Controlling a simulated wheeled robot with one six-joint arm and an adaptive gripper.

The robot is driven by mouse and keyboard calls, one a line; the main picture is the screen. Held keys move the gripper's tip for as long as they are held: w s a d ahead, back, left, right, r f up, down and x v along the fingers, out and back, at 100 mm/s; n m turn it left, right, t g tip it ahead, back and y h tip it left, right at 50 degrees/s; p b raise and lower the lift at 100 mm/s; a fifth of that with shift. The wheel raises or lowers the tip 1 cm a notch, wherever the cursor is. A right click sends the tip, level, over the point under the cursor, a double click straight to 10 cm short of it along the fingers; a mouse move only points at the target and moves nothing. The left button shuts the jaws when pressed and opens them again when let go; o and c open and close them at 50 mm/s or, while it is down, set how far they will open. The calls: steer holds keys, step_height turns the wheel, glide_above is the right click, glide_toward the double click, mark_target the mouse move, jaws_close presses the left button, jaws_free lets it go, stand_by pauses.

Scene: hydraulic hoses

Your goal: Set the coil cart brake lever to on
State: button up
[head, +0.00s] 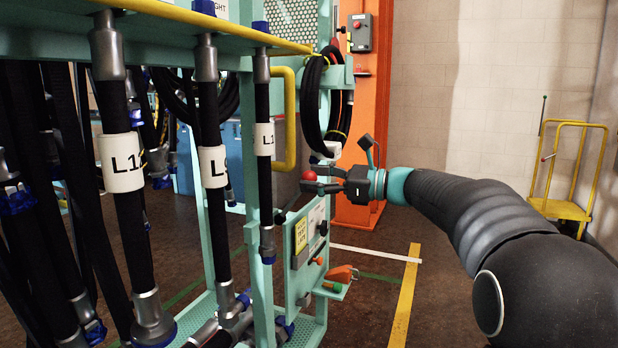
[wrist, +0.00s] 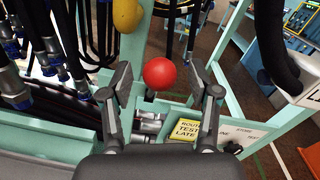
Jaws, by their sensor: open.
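A round red knob (head: 309,175) stands above the panel (head: 305,250) at the end of the teal hose rack; it also shows in the wrist view (wrist: 160,73). In the wrist view my gripper (wrist: 163,88) has a finger on each side of the knob, with visible gaps.
Black hoses (head: 125,190) hang from the teal rack (head: 262,190) on the left. A hose coil (head: 313,105) hangs just above my gripper. A yellow cart (head: 560,208) stands by the right wall.

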steer(key=shift+x, duration=0.8)
